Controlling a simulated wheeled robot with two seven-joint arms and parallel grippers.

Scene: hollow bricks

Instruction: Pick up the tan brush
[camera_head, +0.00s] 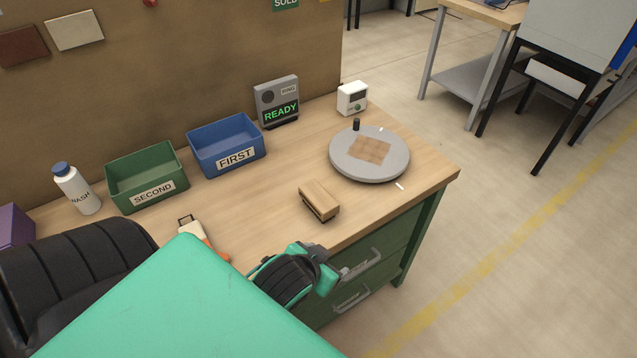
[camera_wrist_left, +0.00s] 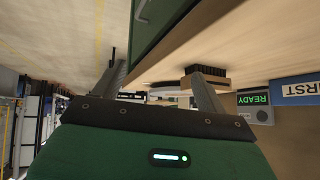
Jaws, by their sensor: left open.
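The tan brush (camera_head: 319,200) lies on the workbench near its front edge, a tan block with dark bristles along its lower side. In the left wrist view, which looks upside down, the brush (camera_wrist_left: 205,83) appears beyond the right-hand finger, which partly overlaps it. My left gripper (camera_head: 331,268) is at the bench's front, nearer to me than the brush and apart from it. In the wrist view its two fingers (camera_wrist_left: 160,84) are spread with nothing between them. My right gripper is not in view.
A grey turntable (camera_head: 346,165) with a tan square patch is right of the brush. Blue FIRST (camera_head: 207,135) and green SECOND (camera_head: 126,168) bins stand behind. A white and orange object (camera_head: 191,228) lies left. Drawer handles (camera_head: 352,298) project below the bench edge.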

